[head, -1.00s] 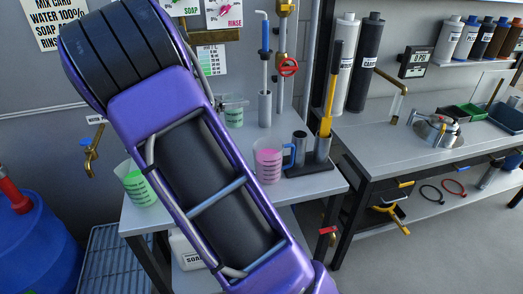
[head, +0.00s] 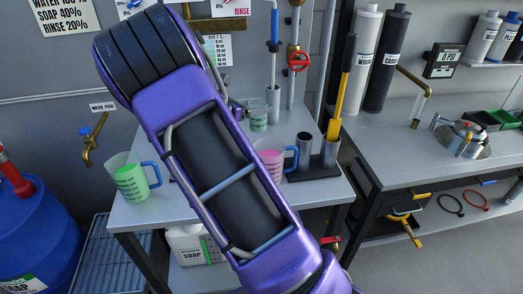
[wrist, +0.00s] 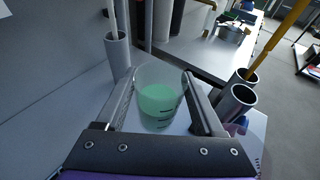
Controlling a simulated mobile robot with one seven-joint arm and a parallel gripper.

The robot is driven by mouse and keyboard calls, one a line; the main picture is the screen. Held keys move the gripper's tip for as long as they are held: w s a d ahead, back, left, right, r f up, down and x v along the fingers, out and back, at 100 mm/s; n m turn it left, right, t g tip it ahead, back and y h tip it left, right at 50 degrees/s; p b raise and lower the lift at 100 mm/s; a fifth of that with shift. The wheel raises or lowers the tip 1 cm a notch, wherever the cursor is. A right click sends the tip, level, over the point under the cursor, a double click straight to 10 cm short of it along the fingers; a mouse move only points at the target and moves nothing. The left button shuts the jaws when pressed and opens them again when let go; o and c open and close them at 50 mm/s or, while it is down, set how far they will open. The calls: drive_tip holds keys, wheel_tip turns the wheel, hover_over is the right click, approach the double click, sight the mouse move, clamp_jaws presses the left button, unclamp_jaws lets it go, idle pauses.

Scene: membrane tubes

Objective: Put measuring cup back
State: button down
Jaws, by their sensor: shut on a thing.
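In the wrist view, my gripper (wrist: 156,88) is shut on a clear measuring cup (wrist: 158,98) holding pale green liquid, with one finger along each side. The cup looks upright; I cannot tell whether its base touches the bench. In the head view this cup (head: 258,118) shows at the back of the bench, just right of my arm, which hides most of my gripper. A second measuring cup (head: 131,180), with green liquid and a blue handle, stands at the bench's left. A third, with pink liquid (head: 268,155), stands right of my arm, partly hidden.
An upright tube with a blue-handled rod (head: 273,95) stands at the back of the bench (head: 185,208). A dark holder with metal tubes and a yellow-handled tool (head: 340,105) stands at the right. A side bench (head: 395,150) carries a kettle-like vessel (head: 462,138).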

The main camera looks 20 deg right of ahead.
wheel_tip(320, 180, down, 10)
drive_tip(key=shift+f+b, duration=0.1)
drive_tip(key=shift+b, duration=0.35)
unclamp_jaws()
drive_tip(key=v, duration=1.2)
drive_tip(key=shift+a, duration=0.1)
idle(0.3)
